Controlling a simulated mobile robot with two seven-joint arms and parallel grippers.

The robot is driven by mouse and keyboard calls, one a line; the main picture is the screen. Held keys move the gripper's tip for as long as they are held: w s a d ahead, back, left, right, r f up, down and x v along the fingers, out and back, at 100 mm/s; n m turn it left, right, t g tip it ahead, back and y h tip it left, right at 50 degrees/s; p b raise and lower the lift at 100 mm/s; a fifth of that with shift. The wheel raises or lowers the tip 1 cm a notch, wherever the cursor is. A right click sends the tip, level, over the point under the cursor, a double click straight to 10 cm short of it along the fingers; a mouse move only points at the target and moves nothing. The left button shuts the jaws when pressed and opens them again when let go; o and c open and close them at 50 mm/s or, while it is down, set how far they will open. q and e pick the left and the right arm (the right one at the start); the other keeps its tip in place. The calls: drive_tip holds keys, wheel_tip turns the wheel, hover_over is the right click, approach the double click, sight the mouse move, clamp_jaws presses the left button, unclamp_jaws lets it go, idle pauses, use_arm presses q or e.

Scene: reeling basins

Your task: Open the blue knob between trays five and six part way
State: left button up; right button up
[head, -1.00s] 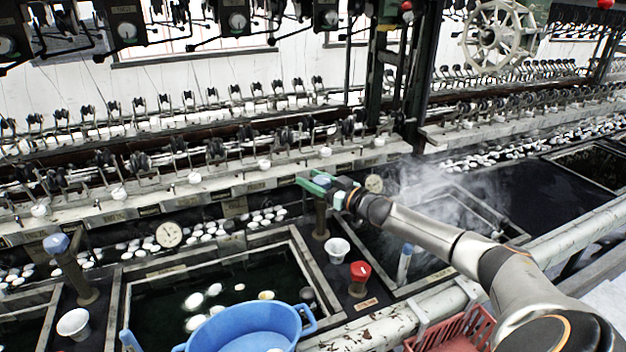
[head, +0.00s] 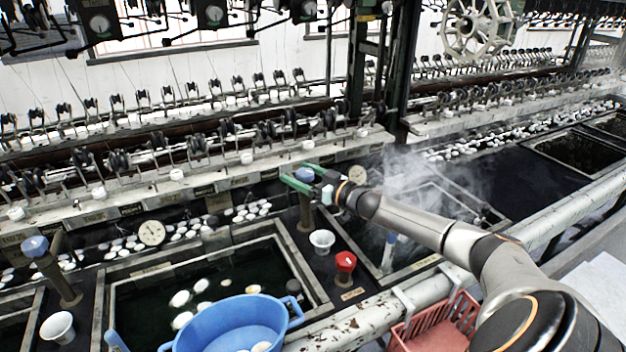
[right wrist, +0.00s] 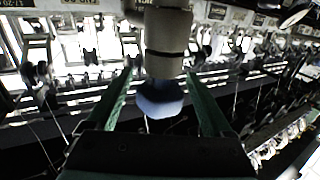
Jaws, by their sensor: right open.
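A blue knob (head: 306,174) tops a dark upright post (head: 306,212) between two basins in the head view. My right gripper (head: 293,175) reaches in from the right, with its green fingers open on either side of the knob. The right wrist view shows the blue knob (right wrist: 160,98) and its pale post (right wrist: 166,45) between the two open fingers. I cannot tell whether either finger touches the knob. My left gripper is not in view.
A second blue knob (head: 35,246) stands at the far left. A white cup (head: 321,240) and a red knob (head: 345,262) are near the post. A blue tub (head: 235,322) sits at the front, a red crate (head: 436,325) to its right. Steam (head: 405,170) rises beyond my arm.

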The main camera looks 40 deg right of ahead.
sight(312, 179)
drive_tip(key=shift+s+d, duration=0.2)
drive_tip(key=shift+s, duration=1.3)
drive_tip(key=shift+s+d, duration=0.15)
drive_tip(key=shift+s, duration=1.35)
drive_tip(key=shift+s, duration=0.1)
